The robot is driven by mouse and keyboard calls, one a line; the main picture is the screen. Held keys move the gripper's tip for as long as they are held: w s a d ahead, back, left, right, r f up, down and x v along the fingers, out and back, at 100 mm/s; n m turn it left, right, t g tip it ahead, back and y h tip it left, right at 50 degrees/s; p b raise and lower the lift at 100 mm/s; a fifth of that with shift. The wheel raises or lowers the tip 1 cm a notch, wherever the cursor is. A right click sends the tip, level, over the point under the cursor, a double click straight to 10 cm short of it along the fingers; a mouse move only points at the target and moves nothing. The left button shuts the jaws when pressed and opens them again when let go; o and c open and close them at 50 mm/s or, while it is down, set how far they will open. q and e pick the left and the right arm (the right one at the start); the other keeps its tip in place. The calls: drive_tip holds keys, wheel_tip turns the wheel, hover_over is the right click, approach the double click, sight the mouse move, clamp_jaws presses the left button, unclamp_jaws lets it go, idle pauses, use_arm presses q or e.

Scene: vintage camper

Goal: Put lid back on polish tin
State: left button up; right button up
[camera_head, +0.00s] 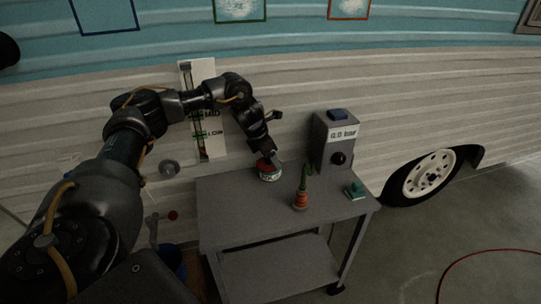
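The polish tin (270,177) is a small round tin with a pale, lettered side, standing near the back left of the grey table. Red (265,164) shows at its top, directly under my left gripper. I cannot tell whether this red part is a separate lid or how it sits on the tin. My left gripper (268,156) points down at the top of the tin, touching or very close to it. Its fingertips are small and dark, so whether they are shut on the red part is unclear. My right gripper is out of view.
On the grey table (235,222) stand an orange-and-green item (301,198), a small green block (355,190) and a grey box with a black knob (334,140). The table's front left is clear. The camper wall is close behind. A red hose (470,259) lies on the floor.

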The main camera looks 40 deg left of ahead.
use_arm(q)
drive_tip(key=shift+w+d+r+p, duration=0.15)
drive_tip(key=shift+w+p, duration=0.1)
drive_tip(key=shift+p, duration=0.3)
idle(1.1)
drive_tip(key=shift+f+p, duration=0.2)
drive_tip(key=shift+p, duration=0.3)
idle(1.2)
idle(0.3)
drive_tip(key=o, duration=1)
drive_tip(key=shift+o, duration=0.5)
